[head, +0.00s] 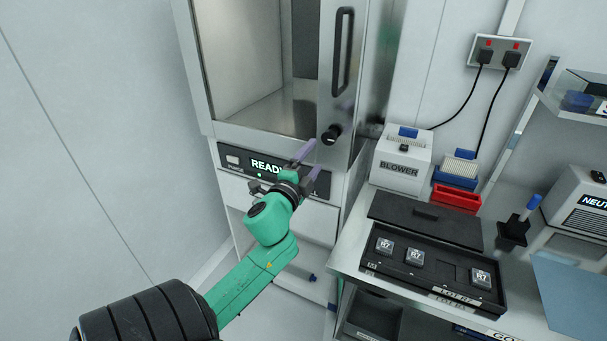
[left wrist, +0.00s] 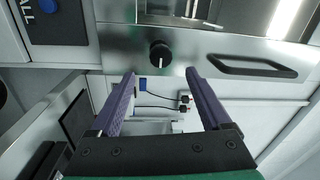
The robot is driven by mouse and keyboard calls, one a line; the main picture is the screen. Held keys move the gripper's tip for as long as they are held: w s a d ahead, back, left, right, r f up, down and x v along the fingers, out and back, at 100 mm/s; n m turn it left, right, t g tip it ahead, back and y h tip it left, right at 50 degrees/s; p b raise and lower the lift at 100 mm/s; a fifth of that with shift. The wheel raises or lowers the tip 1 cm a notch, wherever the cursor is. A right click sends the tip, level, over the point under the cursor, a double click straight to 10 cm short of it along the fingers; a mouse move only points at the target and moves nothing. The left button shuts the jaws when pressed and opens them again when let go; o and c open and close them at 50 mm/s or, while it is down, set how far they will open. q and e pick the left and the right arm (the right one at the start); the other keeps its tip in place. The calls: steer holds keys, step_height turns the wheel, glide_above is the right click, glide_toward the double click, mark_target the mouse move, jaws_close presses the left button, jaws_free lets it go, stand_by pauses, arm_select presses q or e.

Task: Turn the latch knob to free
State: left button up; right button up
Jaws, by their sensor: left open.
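The latch knob (head: 331,134) is a small round black knob low on the metal door of the test handler (head: 232,121). In the left wrist view the knob (left wrist: 160,54) lies ahead of and between the fingers, apart from both. A ridge on its face shows there; which setting it marks I cannot tell. My left gripper (head: 309,161) has purple fingers and is open and empty, just below the knob. In the left wrist view its fingers (left wrist: 160,78) are spread wide. My right gripper is not in view.
The door has a long black handle (head: 343,52). A panel reading READY (head: 266,166) is below the chamber, partly hidden by my arm. At right, the blower box (head: 402,158), a red bin (head: 457,197) and a black tray (head: 394,276) with several chips stand on the bench.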

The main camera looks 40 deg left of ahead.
arm_select(q)
steer(key=b+v, duration=0.1)
steer(key=v, duration=0.5)
step_height(320, 180, down, 19)
steer(key=w+a+n+g+h, duration=0.1)
steer(key=a+n+g, duration=0.1)
steer(key=n+g, duration=0.15)
steer(key=s+d+f+n+g+h, duration=0.1)
steer(key=s+d+f+g, duration=0.15)
steer(key=f, duration=0.85)
steer(key=s+d+f+n+g+h, duration=0.1)
steer(key=s+f+g, duration=0.2)
steer(key=f, duration=0.9)
steer(key=s+d+f+n+g+h, duration=0.1)
steer(key=s+d+f+g, duration=0.3)
steer(key=s+f, duration=0.7)
steer(key=s+d+f+n+g+h, duration=0.2)
steer(key=s+d+f, duration=0.5)
steer(key=s, duration=0.9)
step_height(320, 180, down, 4)
steer(key=shift+s+d+r+n+g, duration=0.1)
steer(key=shift+s+d+n+g, duration=0.2)
steer(key=shift+n+g, duration=0.5)
steer(key=shift+w, duration=0.15)
steer(key=shift+c, duration=0.4)
